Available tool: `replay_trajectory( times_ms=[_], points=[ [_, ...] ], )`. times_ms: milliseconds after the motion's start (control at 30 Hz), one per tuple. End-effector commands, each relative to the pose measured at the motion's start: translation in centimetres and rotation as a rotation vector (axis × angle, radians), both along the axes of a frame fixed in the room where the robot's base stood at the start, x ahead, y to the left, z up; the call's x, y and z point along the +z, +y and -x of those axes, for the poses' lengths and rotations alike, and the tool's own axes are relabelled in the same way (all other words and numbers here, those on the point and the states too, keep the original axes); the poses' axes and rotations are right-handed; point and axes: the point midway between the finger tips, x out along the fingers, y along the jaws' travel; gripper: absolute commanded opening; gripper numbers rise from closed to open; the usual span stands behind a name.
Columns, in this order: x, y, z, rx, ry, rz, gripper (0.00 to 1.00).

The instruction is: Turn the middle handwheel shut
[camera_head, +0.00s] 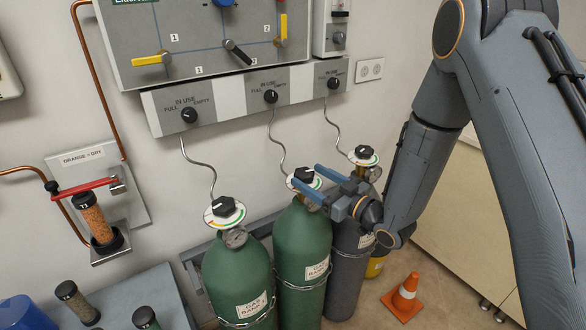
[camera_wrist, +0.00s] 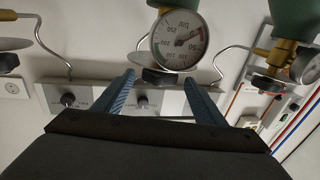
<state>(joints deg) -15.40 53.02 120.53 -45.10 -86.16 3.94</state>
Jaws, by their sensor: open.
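The middle handwheel (camera_head: 303,175) is a black knob over a white disc with coloured marks, on top of the middle green cylinder (camera_head: 302,240). In the wrist view, which looks upside down, the black handwheel (camera_wrist: 160,77) shows below a round gauge (camera_wrist: 179,38). My gripper (camera_head: 306,176) is open, with its two blue fingers pointing left at this handwheel. In the wrist view the fingertips of my gripper (camera_wrist: 159,76) appear on either side of the handwheel. I cannot tell whether they touch it. Part of the disc is hidden behind a finger.
The left handwheel (camera_head: 225,207) and right handwheel (camera_head: 364,153) top the neighbouring cylinders. Thin bent tubes rise to a grey panel (camera_head: 228,98) with black knobs. An orange cone (camera_head: 404,295) stands on the floor at right. A red lever (camera_head: 86,186) is on the left wall.

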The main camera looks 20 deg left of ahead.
Motion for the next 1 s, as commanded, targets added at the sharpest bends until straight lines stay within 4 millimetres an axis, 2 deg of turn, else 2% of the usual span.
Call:
replay_trajectory(
  times_ms=[167, 400, 600, 967, 1000],
  points=[
    [-0.7, 0.9, -0.5, 0.002, 0.015, 0.004, 0.64],
    [-0.5, 4.1, -2.3, 0.001, 0.014, 0.005, 0.64],
    [-0.6, 6.0, -3.5, -0.001, 0.015, 0.005, 0.64],
    [-0.7, 6.5, -3.8, -0.002, 0.016, 0.006, 0.64],
    [-0.7, 6.5, -3.8, -0.002, 0.016, 0.006, 0.59]
  ],
)
